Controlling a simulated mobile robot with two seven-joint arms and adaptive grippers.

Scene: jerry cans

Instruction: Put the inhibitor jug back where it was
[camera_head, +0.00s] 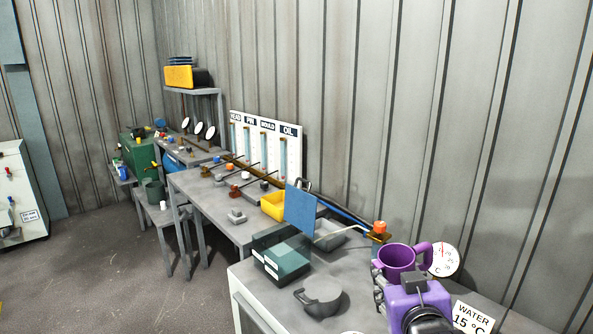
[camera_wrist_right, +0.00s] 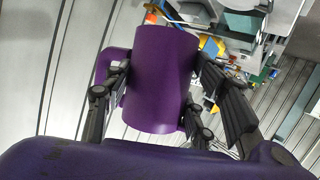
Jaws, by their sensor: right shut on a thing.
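The inhibitor jug, a purple open-topped jug with a side handle (camera_head: 395,259), is upright in the head view at the lower right. No label on it can be read. My right gripper (camera_head: 398,281) is shut on the jug, and its purple housing hides the jug's lower part. In the right wrist view the purple jug (camera_wrist_right: 165,80) sits between the dark fingers, which touch its sides. Whether its base touches the bench is hidden. My left gripper is not in view.
The near bench (camera_head: 262,287) carries a dark round pot (camera_head: 319,294), a dark green box (camera_head: 287,260) and a tap with an orange knob (camera_head: 379,228). A white dial (camera_head: 444,260) and a WATER 15 °C sign (camera_head: 472,319) stand close right of the jug. A yellow bin (camera_head: 273,206) lies farther back.

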